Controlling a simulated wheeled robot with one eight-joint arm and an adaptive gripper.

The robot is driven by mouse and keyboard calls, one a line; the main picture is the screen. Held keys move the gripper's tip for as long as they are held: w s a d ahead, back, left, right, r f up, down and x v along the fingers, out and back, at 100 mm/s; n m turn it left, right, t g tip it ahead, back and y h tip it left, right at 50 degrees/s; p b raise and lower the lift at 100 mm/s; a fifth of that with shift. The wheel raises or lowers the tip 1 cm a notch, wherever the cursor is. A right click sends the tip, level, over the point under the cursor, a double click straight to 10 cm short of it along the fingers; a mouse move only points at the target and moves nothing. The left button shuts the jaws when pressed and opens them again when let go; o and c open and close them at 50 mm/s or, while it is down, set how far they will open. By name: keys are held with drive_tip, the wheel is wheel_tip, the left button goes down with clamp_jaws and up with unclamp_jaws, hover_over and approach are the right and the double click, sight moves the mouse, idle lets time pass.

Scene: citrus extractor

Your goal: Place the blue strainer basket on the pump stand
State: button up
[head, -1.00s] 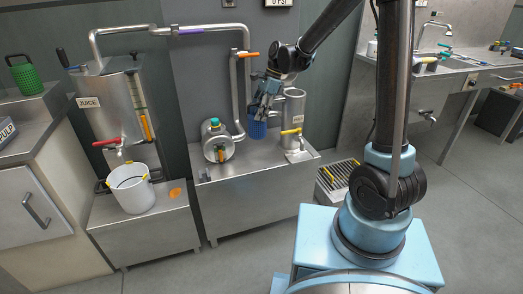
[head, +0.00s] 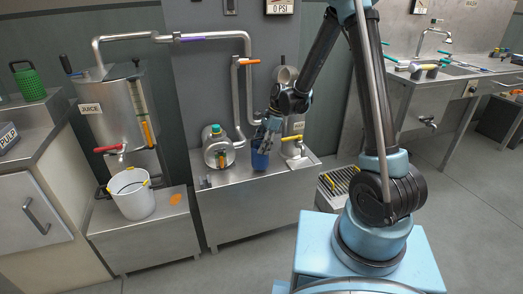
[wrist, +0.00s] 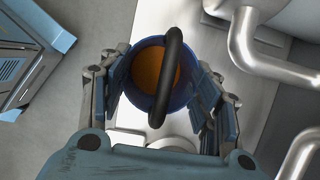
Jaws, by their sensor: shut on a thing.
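The blue strainer basket (head: 260,160) is upright between the fingers of my gripper (head: 267,136), over the front part of the pump stand (head: 228,183). Its base looks at or very close to the steel top; I cannot tell whether it touches. In the wrist view, the basket's blue rim (wrist: 134,93) shows from above, with a black handle arching across it and an orange-brown inside. The fingers of my gripper (wrist: 165,82) lie on both sides of the basket and are shut on it.
A steel pump with a teal cap (head: 216,150) stands left of the basket. Pipes (head: 245,80) run behind. A white bucket (head: 132,196) sits on the lower left stand.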

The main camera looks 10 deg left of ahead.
drive_tip(key=shift+f, duration=1.15)
drive_tip(key=o, duration=1.6)
drive_tip(key=shift+r, duration=0.1)
drive_tip(key=shift+v, duration=3.7)
